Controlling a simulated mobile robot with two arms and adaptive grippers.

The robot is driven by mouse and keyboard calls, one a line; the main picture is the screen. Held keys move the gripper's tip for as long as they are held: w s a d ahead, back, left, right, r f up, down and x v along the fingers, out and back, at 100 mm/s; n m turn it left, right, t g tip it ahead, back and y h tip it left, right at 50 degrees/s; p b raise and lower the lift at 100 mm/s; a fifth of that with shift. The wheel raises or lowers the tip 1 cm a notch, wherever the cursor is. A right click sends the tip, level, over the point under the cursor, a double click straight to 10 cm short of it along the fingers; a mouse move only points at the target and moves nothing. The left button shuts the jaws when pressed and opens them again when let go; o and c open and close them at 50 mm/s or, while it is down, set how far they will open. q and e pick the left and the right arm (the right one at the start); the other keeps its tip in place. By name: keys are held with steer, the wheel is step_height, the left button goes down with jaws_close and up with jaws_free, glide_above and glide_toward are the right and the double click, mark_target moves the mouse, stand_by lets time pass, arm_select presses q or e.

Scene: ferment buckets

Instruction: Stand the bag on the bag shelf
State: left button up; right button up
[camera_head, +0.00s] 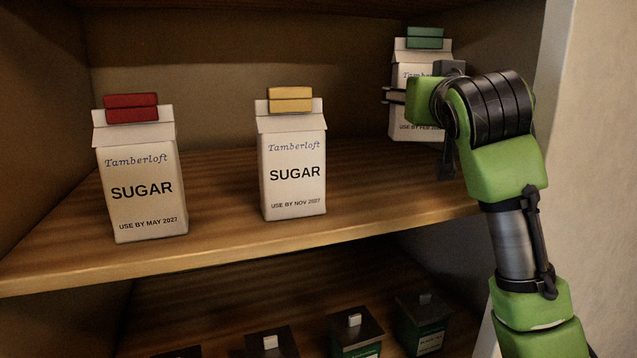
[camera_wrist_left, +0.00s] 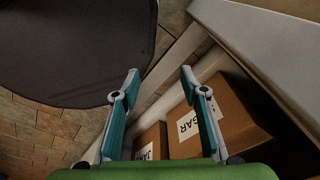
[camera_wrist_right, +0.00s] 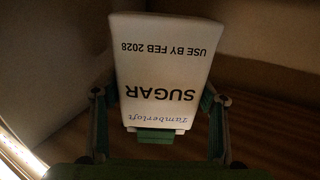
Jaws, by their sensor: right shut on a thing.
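The sugar bag with a green clip (camera_head: 405,127) is upright at the back right of the upper shelf (camera_head: 225,232). Its print reads USE BY FEB 2028 in the right wrist view (camera_wrist_right: 160,75). My right gripper (camera_head: 418,92) is shut on this bag, one finger on each side. I cannot tell whether the bag's base touches the shelf board. Two more sugar bags stand on the shelf: one with a red clip (camera_head: 140,200) at the left, one with a yellow clip (camera_head: 292,185) in the middle. My left gripper (camera_wrist_left: 158,85) is open and empty, away from the shelf.
Several dark canisters with lids (camera_head: 357,328) stand on the lower shelf. The cabinet's right side wall (camera_head: 515,60) is close to my right arm. Cardboard boxes (camera_wrist_left: 225,120) lie below my left gripper. The board between the yellow-clip and green-clip bags is clear.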

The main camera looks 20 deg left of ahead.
mark_target(419, 141)
steer(key=shift+s+d+f, duration=0.1)
steer(key=shift+s+f, duration=0.1)
steer(key=shift+f, duration=0.05)
steer(key=f, duration=0.1)
steer(key=s+f, duration=0.1)
steer(key=f+p, duration=0.1)
steer(key=shift+s+d+f, duration=0.15)
steer(key=shift+s, duration=0.1)
steer(key=shift+w+f, duration=0.15)
steer(key=shift+f, duration=0.25)
step_height(419, 141, down, 4)
steer(key=shift+w+f+p, duration=0.1)
steer(key=shift+p, duration=0.3)
steer(key=shift+f, duration=0.1)
steer(key=o, duration=1.3)
steer(key=shift+f, duration=0.15)
steer(key=shift+c, duration=0.2)
arm_select(q)
steer(key=s+r, duration=0.1)
steer(key=s, duration=0.1)
steer(key=shift+s+d+r, duration=0.15)
steer(key=shift+s+r, duration=0.25)
